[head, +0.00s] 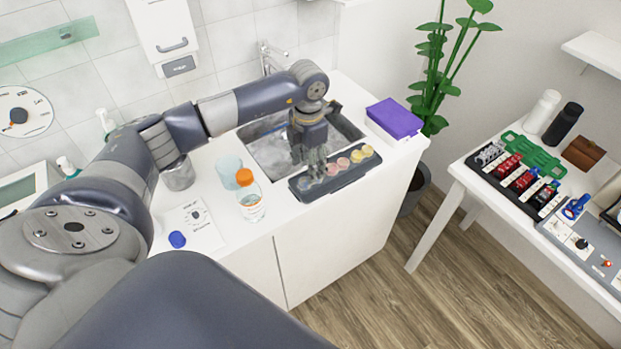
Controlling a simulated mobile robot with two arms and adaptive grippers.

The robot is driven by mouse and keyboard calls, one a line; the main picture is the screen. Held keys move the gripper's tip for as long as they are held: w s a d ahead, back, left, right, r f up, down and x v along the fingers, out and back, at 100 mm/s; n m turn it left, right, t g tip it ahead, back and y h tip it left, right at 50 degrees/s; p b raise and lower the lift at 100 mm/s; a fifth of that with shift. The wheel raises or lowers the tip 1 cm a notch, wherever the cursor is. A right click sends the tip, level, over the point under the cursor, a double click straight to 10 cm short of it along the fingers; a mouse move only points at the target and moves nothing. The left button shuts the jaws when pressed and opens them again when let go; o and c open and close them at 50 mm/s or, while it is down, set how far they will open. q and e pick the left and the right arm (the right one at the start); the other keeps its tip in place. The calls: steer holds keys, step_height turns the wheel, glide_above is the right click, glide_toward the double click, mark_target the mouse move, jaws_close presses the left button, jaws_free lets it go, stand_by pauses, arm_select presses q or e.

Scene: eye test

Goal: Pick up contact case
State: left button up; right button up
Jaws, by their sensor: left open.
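A dark tray (306,191) lies along the front edge of the sink on the white counter. It holds a row of small round pieces, among them a pink one (343,163), another pinkish one (356,156) and a yellow one (368,150). These look like contact cases, but they are too small to be sure. My left gripper (314,172) points down over the left-middle part of the tray, open. It partly hides the pieces there, and I cannot tell whether it touches one. My right gripper is not in view.
An orange-capped bottle (250,197), a light blue cup (228,171) and a metal cup (179,174) stand left of the tray. A purple box (394,118) sits right of the sink (268,150). A blue oval piece (177,239) lies by a paper card. A side table (459,172) stands at right.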

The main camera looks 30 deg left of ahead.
mark_target(303, 185)
arm_select(q)
steer(key=f, duration=0.1)
steer(key=f+p, duration=0.1)
steer(key=f, duration=0.1)
steer(key=shift+d+f, duration=0.3)
steer(key=shift+d, duration=0.05)
steer(key=shift+f, duration=0.35)
steer(key=c, duration=0.8)
steer(key=shift+r, duration=0.15)
